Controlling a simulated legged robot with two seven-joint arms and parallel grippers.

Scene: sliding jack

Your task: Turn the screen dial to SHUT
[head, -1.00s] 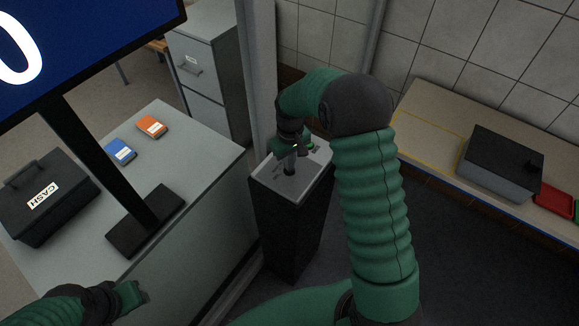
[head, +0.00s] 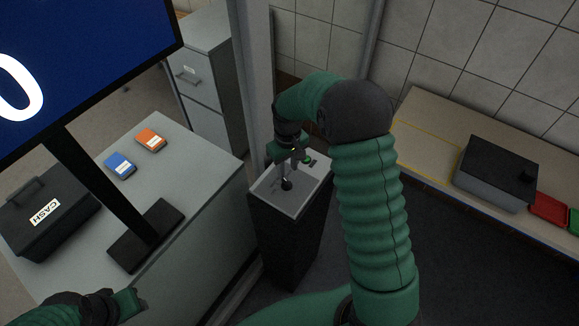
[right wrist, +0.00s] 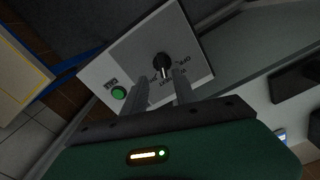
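The dial (head: 287,184) is a small dark knob on the pale top plate (head: 270,190) of a dark pedestal. In the head view my right gripper (head: 297,162) is over the plate. My left gripper (head: 132,301) is low at the left; its fingers are unclear.
A green button (right wrist: 118,93) with a label sits beside the dial. A bench (head: 425,130) with a grey box (head: 495,170) runs along the right wall.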

